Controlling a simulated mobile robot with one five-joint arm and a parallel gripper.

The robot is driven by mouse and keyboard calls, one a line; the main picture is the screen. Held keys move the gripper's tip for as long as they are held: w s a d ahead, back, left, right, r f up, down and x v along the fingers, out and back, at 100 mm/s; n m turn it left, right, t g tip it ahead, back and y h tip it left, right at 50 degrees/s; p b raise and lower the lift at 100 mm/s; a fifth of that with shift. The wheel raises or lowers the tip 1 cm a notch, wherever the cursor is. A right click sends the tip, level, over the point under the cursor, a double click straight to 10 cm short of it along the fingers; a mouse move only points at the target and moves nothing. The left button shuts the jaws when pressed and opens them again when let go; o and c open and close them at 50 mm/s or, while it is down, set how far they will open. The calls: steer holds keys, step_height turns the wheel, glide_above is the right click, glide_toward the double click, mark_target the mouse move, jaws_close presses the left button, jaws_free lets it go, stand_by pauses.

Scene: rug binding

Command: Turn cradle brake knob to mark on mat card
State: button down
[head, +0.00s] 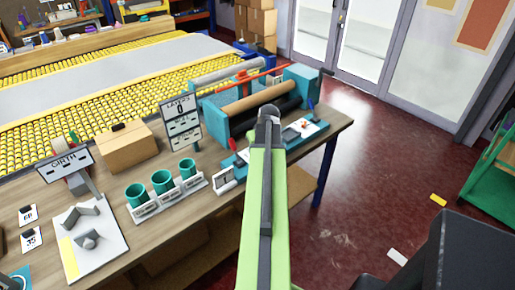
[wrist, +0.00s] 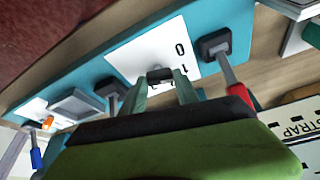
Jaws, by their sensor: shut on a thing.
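The teal mat (wrist: 235,15) carries a white card (wrist: 140,50) printed with 0, 1 and further marks partly covered by my fingers. My gripper (wrist: 160,84) is shut on a small dark knob (wrist: 160,74) at the edge of the card. The knob's pointer and exact angle are hard to make out. In the head view my gripper (head: 268,116) reaches over the mat, and my arm hides the knob. Part of the mat (head: 236,160) shows left of my arm.
A red-handled lever (wrist: 238,90) stands close right of my fingers, and a blue handle (wrist: 37,158) lies at lower left. The roller cradle (head: 303,82) is behind. Teal cups (head: 162,187) and a box (head: 127,150) stand left. Red floor lies beyond the table's right edge.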

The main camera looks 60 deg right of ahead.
steer(key=shift+m+h, duration=0.4)
steer(key=shift+m, duration=0.8)
steer(key=shift+g, duration=0.3)
steer(key=c, duration=0.9)
jaws_free()
steer(key=shift+r, duration=0.1)
steer(key=p+v, duration=1.6)
steer(key=v, duration=0.1)
steer(key=shift+a+r, duration=0.1)
